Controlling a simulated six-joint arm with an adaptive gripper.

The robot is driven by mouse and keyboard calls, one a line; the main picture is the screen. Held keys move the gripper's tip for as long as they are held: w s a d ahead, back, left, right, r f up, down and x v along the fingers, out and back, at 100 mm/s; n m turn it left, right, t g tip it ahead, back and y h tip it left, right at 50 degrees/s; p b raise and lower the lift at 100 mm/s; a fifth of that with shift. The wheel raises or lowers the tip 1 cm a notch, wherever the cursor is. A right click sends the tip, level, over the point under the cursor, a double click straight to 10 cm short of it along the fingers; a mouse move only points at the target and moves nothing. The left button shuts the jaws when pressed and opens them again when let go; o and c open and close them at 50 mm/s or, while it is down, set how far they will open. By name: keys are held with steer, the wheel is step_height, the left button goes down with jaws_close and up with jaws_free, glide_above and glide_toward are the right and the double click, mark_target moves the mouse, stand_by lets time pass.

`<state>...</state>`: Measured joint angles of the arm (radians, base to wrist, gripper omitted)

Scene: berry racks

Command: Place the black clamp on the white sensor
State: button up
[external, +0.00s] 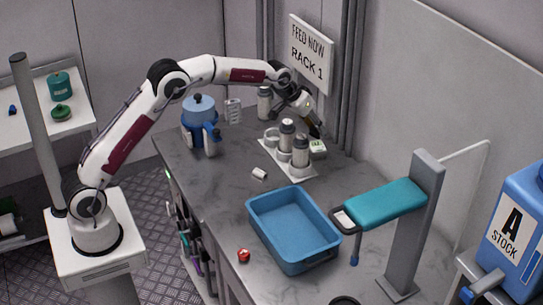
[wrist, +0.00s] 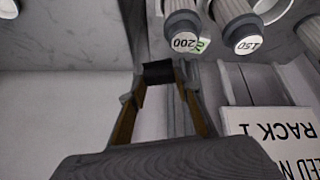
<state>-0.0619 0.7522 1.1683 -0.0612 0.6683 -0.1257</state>
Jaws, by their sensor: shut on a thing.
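My gripper (external: 314,128) is at the back of the bench, just above a small white box with a green face (external: 317,147). In the wrist view my gripper (wrist: 160,84) is shut on a small dark block between its fingertips, which looks like the black clamp (wrist: 158,70). In the external view the clamp cannot be made out from the dark fingers. A small white cylinder (external: 259,174) lies on the bench in front of the rack. I cannot tell whether the box or the cylinder is the white sensor.
A white rack (external: 290,173) with grey-capped canisters (external: 286,135) stands beside my gripper; canister ends marked 200 (wrist: 184,40) and 150 show close by. A blue tray (external: 320,257), a red item (external: 243,255) and a blue jug (external: 199,120) stand on the bench. A wall sign (external: 308,52) is behind.

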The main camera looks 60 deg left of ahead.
mark_target(317, 144)
steer(key=w+a+f+n+y, duration=0.3)
steer(key=w+a+f+n, duration=0.1)
steer(key=a, duration=0.4)
steer(key=shift+w+a+f+n+g, duration=0.4)
steer(key=shift+w+n, duration=0.5)
steer(key=shift+w, duration=0.35)
steer(key=shift+f, duration=1.95)
steer(key=shift+f, duration=0.1)
steer(key=shift+f, duration=1.9)
